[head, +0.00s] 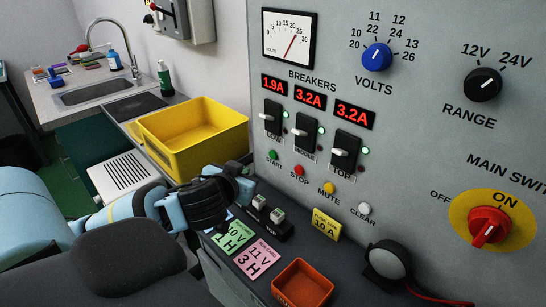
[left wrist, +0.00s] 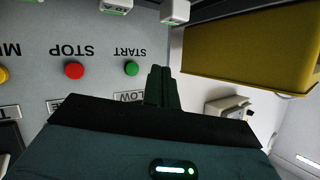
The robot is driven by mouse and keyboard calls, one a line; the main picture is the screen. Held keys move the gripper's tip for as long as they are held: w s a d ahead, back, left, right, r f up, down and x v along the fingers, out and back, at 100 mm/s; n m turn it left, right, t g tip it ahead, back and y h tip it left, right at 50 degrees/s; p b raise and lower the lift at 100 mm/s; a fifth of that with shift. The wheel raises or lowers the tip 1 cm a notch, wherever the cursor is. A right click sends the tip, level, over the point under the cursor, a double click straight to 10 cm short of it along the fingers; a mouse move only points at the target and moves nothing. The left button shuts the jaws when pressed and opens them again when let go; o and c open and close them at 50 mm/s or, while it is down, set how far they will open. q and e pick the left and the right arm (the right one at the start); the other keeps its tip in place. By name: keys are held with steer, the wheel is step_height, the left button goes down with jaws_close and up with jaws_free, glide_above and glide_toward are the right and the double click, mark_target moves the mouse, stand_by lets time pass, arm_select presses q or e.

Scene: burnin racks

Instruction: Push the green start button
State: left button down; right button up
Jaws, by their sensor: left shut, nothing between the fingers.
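The green start button (head: 272,155) is on the grey panel, below the left breaker. In the left wrist view, which is upside down, the start button (left wrist: 131,68) shows in full, just left of the fingertips. My left gripper (head: 247,172) is shut and empty, low in front of the panel and below left of the button. In the left wrist view its closed fingers (left wrist: 158,78) point at the panel edge beside the button, and do not cover it. Their distance from the panel is hard to tell. My right gripper is not in view.
The red stop (head: 298,170), yellow mute (head: 329,187) and white clear (head: 364,208) buttons run along the same row. A yellow bin (head: 190,133) stands left of the panel. Label cards (head: 257,258) and an orange tray (head: 303,284) lie on the ledge below.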

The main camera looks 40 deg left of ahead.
mark_target(273, 155)
arm_select(q)
steer(key=w, duration=0.6)
steer(key=shift+d, duration=0.25)
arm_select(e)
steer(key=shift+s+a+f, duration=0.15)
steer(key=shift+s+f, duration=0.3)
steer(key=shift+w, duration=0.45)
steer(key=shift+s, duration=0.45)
arm_select(q)
steer(key=shift+w, duration=0.1)
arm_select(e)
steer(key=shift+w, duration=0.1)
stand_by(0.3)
arm_select(q)
steer(key=shift+w, duration=0.4)
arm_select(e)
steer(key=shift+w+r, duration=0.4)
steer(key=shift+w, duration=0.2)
